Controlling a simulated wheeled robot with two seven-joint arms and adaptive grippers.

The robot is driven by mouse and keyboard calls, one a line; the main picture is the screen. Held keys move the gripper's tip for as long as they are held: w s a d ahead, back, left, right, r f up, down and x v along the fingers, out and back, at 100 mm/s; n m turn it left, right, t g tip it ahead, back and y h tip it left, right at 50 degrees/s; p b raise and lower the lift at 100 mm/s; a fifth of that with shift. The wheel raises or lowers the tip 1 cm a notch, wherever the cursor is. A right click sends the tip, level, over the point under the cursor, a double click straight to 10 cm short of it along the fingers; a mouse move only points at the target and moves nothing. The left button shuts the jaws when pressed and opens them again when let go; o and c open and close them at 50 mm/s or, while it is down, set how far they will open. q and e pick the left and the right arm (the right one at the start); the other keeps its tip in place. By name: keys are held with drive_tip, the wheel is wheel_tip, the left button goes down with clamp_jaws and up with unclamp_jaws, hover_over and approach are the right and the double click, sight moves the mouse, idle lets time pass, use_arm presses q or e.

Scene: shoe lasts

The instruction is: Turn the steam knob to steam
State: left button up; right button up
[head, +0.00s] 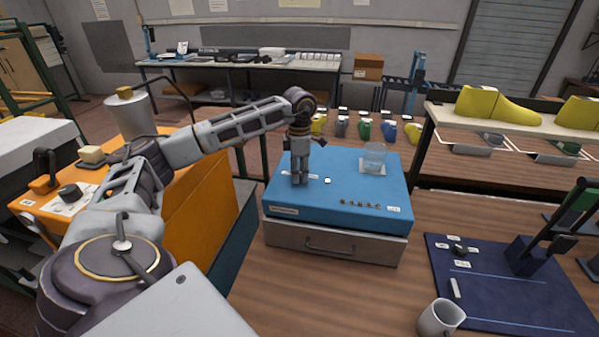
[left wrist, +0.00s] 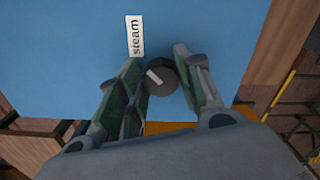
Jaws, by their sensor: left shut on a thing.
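The steam knob (left wrist: 163,77) is a dark round dial with a white pointer mark, on top of a blue-topped box (head: 345,205). In the left wrist view the mark slants toward the upper left. A white label reading "steam" (left wrist: 135,36) lies just beyond the knob, to its upper left. My left gripper (head: 299,181) points down onto the blue top, and in the left wrist view its fingers (left wrist: 157,60) are on either side of the knob, shut on it. In the head view the gripper hides the knob. My right gripper is not in view.
A clear glass beaker (head: 374,157) stands on the blue top's far right. A row of small brown items (head: 360,204) lies along its front. An orange cabinet (head: 205,185) stands at left. A grey mug (head: 440,317) and a navy board (head: 500,285) with a lever device are at right.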

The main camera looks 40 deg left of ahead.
use_arm(q)
drive_tip(key=shift+r, duration=0.1)
idle(0.3)
drive_tip(key=o, duration=1)
drive_tip(key=shift+r, duration=5.95)
drive_tip(key=shift+s, duration=0.1)
